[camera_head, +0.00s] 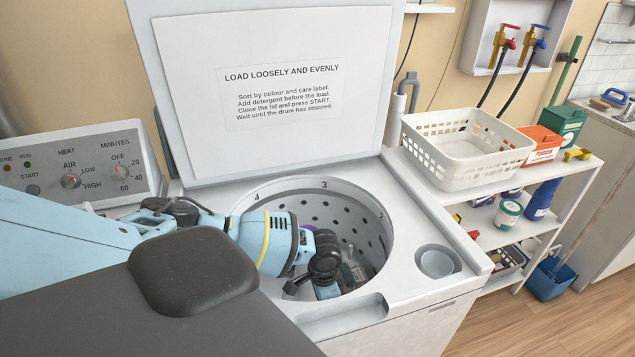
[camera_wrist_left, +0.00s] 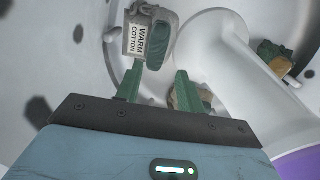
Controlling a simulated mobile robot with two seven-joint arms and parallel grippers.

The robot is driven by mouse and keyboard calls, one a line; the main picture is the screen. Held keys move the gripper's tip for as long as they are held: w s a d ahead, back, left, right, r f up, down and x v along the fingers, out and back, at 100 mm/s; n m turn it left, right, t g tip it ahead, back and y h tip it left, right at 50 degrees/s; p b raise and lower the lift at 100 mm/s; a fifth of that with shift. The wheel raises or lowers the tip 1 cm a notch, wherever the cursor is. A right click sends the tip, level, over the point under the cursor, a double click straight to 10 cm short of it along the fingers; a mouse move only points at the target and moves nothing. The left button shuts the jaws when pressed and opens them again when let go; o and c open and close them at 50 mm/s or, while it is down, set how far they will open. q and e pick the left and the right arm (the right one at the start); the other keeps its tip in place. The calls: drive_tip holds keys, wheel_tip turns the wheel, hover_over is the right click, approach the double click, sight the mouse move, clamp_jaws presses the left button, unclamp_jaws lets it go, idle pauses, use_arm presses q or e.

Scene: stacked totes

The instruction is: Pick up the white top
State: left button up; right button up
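My left arm reaches down into the open washer drum (camera_head: 375,230), and its gripper is mostly hidden there in the head view. In the left wrist view my left gripper (camera_wrist_left: 159,68) has its two green fingers apart, with nothing clearly held between them. Just beyond the left fingertip is a small pale grey thing with a "WARM COTTON" label (camera_wrist_left: 147,38) and a dark green part beside it. I cannot tell whether it is the white top. No plainly recognisable white top shows. My right gripper is not in view.
A white agitator post (camera_wrist_left: 255,80) slants beside the gripper. Other green and tan items (camera_wrist_left: 275,57) lie in the drum. The lid (camera_head: 275,130) stands open behind. A white basket (camera_head: 465,150) sits on the shelf at right.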

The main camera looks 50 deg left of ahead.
use_arm(q)
drive_tip(key=shift+s+d+f+b, duration=0.15)
drive_tip(key=shift+f+b, duration=0.1)
drive_tip(key=shift+f, duration=1.7)
drive_tip(key=shift+w+d+f+b, duration=0.1)
drive_tip(key=shift+d+f+b, duration=0.1)
drive_tip(key=shift+f, duration=1.7)
drive_tip(key=shift+a, duration=0.1)
clamp_jaws()
